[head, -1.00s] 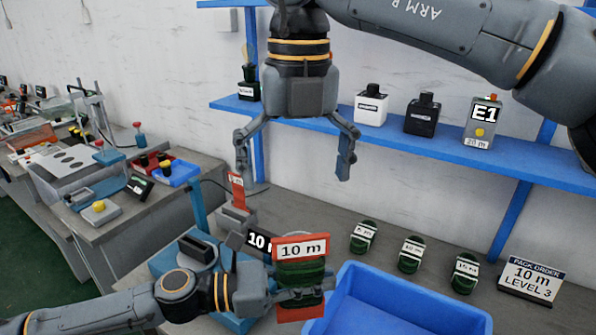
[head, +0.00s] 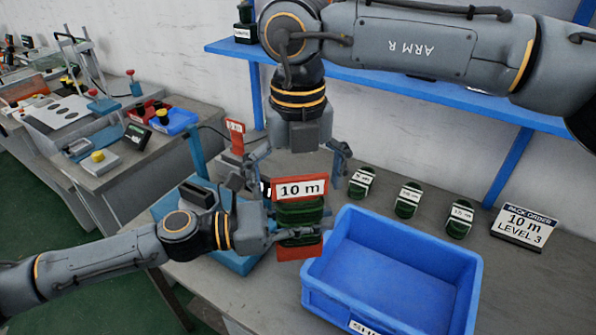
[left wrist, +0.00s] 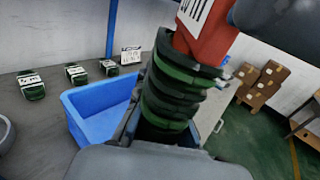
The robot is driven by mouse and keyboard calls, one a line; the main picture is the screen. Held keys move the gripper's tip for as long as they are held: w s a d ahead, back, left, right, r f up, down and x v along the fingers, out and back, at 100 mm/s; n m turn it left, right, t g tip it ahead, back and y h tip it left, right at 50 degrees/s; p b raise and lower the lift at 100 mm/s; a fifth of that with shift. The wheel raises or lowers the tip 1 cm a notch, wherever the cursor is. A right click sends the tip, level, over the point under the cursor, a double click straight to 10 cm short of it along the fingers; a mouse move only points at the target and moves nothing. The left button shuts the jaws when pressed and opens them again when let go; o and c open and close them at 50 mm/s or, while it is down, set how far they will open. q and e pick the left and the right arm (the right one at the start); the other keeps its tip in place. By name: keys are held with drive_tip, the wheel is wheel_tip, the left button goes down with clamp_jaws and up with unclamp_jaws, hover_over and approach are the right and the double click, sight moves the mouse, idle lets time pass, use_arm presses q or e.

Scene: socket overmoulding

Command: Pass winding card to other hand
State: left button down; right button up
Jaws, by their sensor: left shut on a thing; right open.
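The winding card (head: 301,188) is red with a white "10 m" label and dark green cable wound around its middle. My left gripper (head: 283,222) is shut on the wound part and holds the card upright above the bench, beside the blue bin. In the left wrist view the green windings (left wrist: 180,88) and red card end (left wrist: 212,40) rise from the jaws. My right gripper (head: 300,165) is open and points down, just above and behind the card's top end. Its fingers are spread to either side of the card. Contact cannot be told.
An empty blue bin (head: 462,262) stands right of the card on the grey bench. Several green cable bundles (head: 408,200) lie behind it, beside the "10 m LEVEL 3" order sign (head: 525,228). A blue machine (head: 170,205) stands behind my left arm. A blue shelf (head: 450,92) is behind my right arm.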

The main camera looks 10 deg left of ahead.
drive_tip(key=c, duration=1.4)
use_arm(q)
drive_tip(key=c, duration=1.4)
unclamp_jaws()
drive_tip(key=shift+a, duration=0.15)
